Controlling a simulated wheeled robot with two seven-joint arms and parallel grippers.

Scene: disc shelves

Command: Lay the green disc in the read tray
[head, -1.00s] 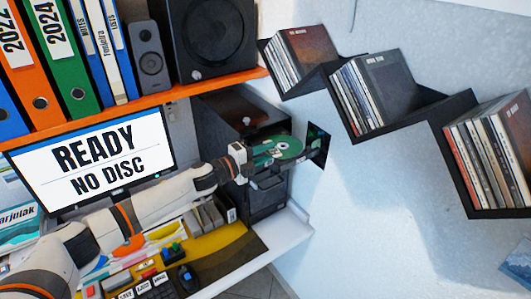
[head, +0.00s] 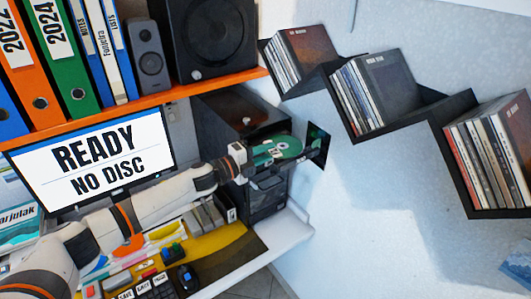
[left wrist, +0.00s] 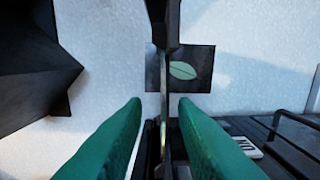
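The green disc (head: 287,146), with a pale centre, lies roughly flat in front of the dark computer tower in the head view. I cannot make out the read tray clearly under it. My left gripper (head: 266,154) is at the disc's left side, its green finger covering part of the disc. In the left wrist view my left gripper (left wrist: 162,110) has its two green fingers apart. A thin edge-on shape, seemingly disc or tray, stands between them with gaps on both sides. My right gripper is not in view.
The computer tower (head: 225,112) stands under the orange shelf (head: 150,103). The monitor (head: 95,160) reads "READY NO DISC". Black stepped shelves (head: 433,107) with several cases hang on the right wall. A small dark picture (head: 318,147) is behind the disc.

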